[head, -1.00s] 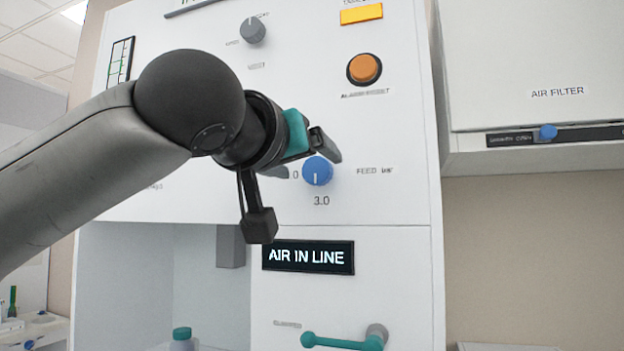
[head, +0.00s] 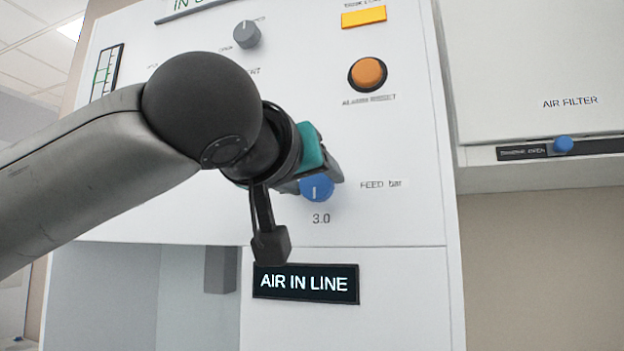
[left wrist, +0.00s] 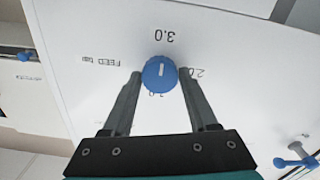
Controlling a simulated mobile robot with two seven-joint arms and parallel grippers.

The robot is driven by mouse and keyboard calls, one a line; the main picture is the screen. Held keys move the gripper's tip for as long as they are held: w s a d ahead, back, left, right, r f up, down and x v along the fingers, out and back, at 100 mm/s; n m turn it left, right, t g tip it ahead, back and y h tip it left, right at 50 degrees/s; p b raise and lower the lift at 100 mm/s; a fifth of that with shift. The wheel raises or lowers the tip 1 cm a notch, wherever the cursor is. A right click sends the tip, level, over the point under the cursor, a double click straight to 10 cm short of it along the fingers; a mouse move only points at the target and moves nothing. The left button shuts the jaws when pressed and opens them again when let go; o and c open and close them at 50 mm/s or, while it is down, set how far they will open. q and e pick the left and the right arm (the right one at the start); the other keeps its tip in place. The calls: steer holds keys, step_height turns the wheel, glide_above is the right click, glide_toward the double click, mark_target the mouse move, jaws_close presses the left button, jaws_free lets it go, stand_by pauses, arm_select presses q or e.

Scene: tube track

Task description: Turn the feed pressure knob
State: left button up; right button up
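The blue feed pressure knob (head: 317,187) is on the white panel beside the "FEED bar" label, above the "3.0" mark. Its white pointer line points down toward 3.0. In the left wrist view the knob (left wrist: 160,73) sits between the fingertips, and its line points up toward 3.0. My left gripper (head: 316,178), with a teal part, is at the knob and hides its upper left side. In the left wrist view its fingers (left wrist: 161,78) are apart, one on each side of the knob. I cannot see clearly whether they touch it. My right gripper is not in view.
An orange button (head: 367,74) and a grey knob (head: 247,34) are higher on the panel. A dark "AIR IN LINE" display (head: 306,283) is below. The air filter cabinet (head: 540,60) with a blue knob (head: 563,145) is at the right.

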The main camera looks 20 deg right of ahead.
arm_select(q)
jaws_close()
